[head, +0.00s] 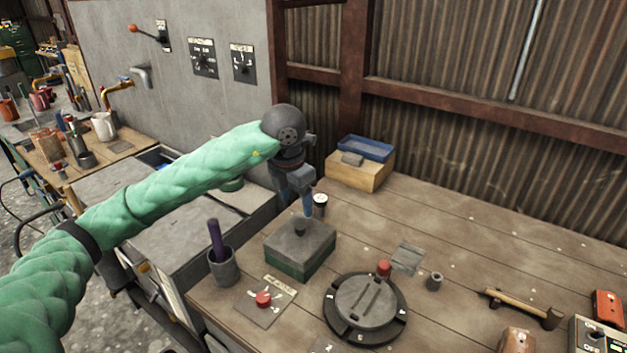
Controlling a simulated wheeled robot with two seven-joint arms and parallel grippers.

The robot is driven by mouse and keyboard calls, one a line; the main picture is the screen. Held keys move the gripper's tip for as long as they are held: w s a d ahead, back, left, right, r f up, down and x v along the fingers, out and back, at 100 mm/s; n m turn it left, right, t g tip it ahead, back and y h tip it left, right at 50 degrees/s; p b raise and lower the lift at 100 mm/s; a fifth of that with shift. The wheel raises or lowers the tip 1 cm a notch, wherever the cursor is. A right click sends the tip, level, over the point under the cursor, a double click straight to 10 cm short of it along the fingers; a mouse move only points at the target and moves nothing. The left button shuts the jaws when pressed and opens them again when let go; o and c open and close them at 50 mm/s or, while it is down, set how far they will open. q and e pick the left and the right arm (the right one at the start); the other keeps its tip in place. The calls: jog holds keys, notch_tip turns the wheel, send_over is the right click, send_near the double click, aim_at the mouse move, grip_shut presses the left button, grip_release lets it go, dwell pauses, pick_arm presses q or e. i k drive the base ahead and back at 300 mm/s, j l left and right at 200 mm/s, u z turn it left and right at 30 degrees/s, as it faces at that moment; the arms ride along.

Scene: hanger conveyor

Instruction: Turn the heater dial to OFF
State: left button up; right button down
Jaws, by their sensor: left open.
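Two dark panels with small dials, the left one (203,58) and the right one (243,63), are on the grey wall at the upper left. Their labels are too small to read surely. A grey control box (597,335) with a dark knob is cut off at the bottom right corner. I cannot tell which of these is the heater dial, nor its setting. My left gripper (299,203) is open and points down over the bench, above and behind a grey-green box with a black knob (300,247). It is apart from the wall panels and the control box. My right gripper is out of view.
On the wooden bench (460,240) are a round dark fixture (366,308), a red button plate (263,299), a cup with a purple handle (223,266), a hammer (525,307) and a wooden block with a blue tray (362,165). The back right of the bench is mostly clear.

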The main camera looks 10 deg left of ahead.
aim_at(263, 299)
jog(key=k, duration=1.5)
